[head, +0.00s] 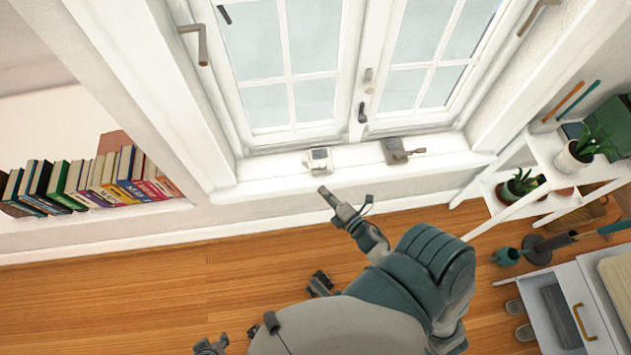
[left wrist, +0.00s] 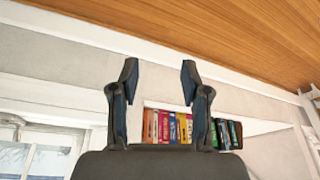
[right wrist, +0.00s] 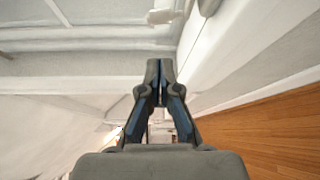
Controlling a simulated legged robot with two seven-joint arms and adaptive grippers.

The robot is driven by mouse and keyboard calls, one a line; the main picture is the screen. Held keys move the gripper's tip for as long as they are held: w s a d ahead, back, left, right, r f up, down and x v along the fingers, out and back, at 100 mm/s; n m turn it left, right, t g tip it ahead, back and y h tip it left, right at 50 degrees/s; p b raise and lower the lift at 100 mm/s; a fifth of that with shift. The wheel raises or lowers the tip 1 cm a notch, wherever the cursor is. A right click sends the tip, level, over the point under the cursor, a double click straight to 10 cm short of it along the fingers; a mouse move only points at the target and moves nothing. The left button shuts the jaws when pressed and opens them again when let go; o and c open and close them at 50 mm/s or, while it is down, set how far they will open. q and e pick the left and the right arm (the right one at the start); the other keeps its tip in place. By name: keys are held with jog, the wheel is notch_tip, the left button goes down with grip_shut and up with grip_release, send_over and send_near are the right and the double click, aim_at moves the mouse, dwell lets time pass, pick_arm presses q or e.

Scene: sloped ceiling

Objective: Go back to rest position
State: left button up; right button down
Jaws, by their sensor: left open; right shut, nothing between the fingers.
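My right gripper (head: 328,194) is raised in front of the window sill in the head view, its tip just below the small white device on the sill. In the right wrist view its fingers (right wrist: 160,72) are together with nothing between them. My left gripper shows in the left wrist view (left wrist: 157,75) with its fingers spread apart and nothing between them. In the head view, dark gripper parts show low over the floor, partly hidden by my body.
A small white device (head: 319,160) and a grey object (head: 400,151) stand on the sill (head: 270,186) under the window. A row of books (head: 95,182) is at left. A shelf with plants (head: 578,153) and a drawer cabinet (head: 575,310) are at right. The wooden floor (head: 130,290) at left is clear.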

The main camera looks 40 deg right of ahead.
jog(key=shift+s+r, duration=0.1)
jog(key=shift+s, duration=0.6)
